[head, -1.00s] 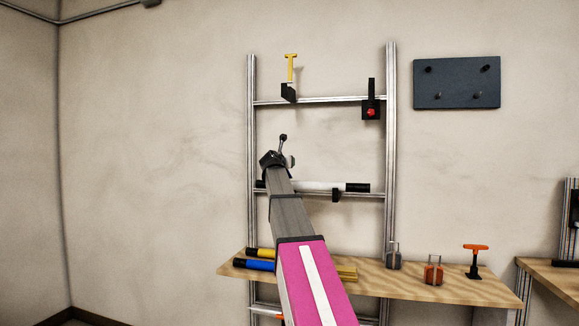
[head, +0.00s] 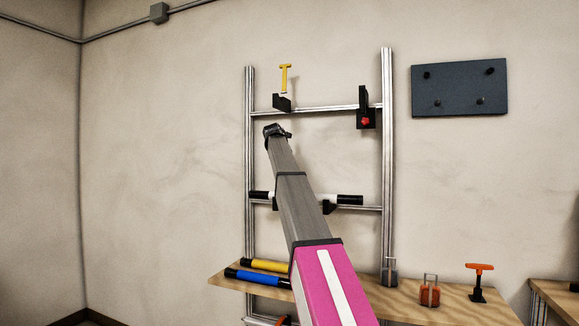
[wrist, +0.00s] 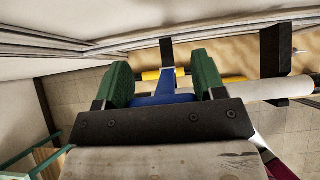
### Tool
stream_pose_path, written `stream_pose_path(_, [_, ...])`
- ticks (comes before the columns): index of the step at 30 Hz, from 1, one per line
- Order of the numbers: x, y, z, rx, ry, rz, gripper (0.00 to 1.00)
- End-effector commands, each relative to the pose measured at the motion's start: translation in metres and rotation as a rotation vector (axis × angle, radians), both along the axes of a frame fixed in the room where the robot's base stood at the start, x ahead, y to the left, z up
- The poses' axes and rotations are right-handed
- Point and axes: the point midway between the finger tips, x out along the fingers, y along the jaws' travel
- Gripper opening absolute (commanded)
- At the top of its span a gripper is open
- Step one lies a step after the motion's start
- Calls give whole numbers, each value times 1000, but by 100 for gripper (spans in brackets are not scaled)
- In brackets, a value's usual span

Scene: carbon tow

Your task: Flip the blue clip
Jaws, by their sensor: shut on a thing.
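In the wrist view my gripper (wrist: 163,74) has two green fingers shut on a blue piece, which I take to be the blue clip (wrist: 168,96). It spans the gap between the fingers, with a narrow part pointing away from the palm. In the head view my gripper (head: 276,130) is at the far end of my arm, in front of the rack just below its upper rail. The clip cannot be made out there.
The metal rack (head: 388,150) carries a white tube with black ends (head: 349,199) on its middle rail. Black brackets (head: 366,118) sit on the upper rail. The wooden shelf (head: 445,302) holds yellow (head: 262,265) and blue (head: 257,278) tubes and an orange-handled tool (head: 479,283).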

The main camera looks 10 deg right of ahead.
Motion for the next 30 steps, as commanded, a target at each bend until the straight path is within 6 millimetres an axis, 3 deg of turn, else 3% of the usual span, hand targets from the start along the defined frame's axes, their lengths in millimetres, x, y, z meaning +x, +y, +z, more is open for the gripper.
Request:
stream_pose_path(9, [14, 0, -4, 79, 120, -3, 21])
stream_pose_path(27, [14, 0, -7, 101, 153, -3, 21])
stream_pose_path(28, [14, 0, -7, 101, 153, -3, 73])
stream_pose_path(30, [14, 0, -6, 100, 151, -3, 89])
